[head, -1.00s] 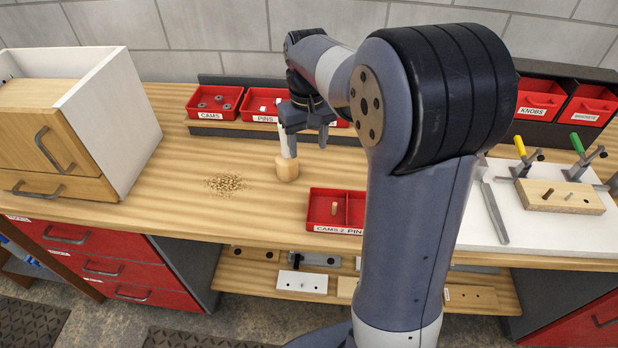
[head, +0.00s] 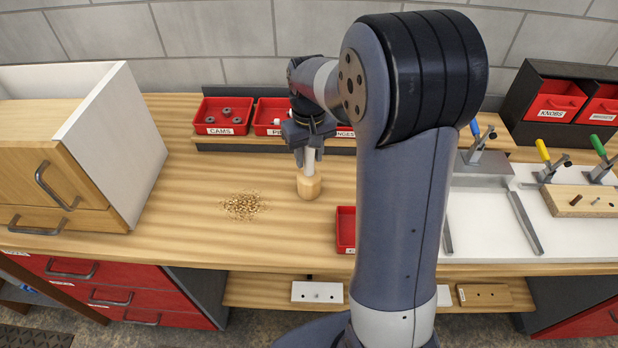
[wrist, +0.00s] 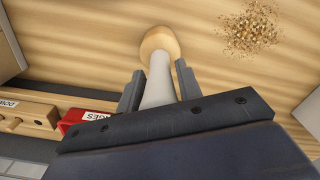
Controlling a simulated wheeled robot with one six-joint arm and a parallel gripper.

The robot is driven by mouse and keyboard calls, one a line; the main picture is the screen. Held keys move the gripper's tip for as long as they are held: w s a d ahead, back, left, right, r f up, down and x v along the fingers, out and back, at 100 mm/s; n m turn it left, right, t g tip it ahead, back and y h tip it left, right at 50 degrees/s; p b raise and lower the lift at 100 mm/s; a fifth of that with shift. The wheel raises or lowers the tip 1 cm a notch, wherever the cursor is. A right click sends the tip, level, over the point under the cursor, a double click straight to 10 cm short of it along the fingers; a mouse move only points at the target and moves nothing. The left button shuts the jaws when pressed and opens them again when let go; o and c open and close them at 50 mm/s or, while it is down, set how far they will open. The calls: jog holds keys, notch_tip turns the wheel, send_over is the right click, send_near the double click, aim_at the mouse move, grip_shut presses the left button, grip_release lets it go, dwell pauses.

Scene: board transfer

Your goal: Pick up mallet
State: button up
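The mallet stands upright on the bench, its pale wooden head (head: 309,187) down and its light grey handle pointing up. My gripper (head: 309,150) is above the head, pointing down, with its fingers at the handle. In the wrist view the handle (wrist: 160,82) lies between the two dark fingers of my gripper (wrist: 158,88). They look open, with narrow gaps beside the handle. The upper end of the handle is hidden by my gripper.
Wood shavings (head: 243,206) lie left of the mallet. A white-sided cabinet (head: 120,150) stands further left. Red bins, one labelled CAMS (head: 222,130), line the back. A small red tray (head: 345,228), partly hidden by my arm, sits in front right. Toggle clamps (head: 545,165) stand at the right.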

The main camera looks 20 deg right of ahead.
grip_shut()
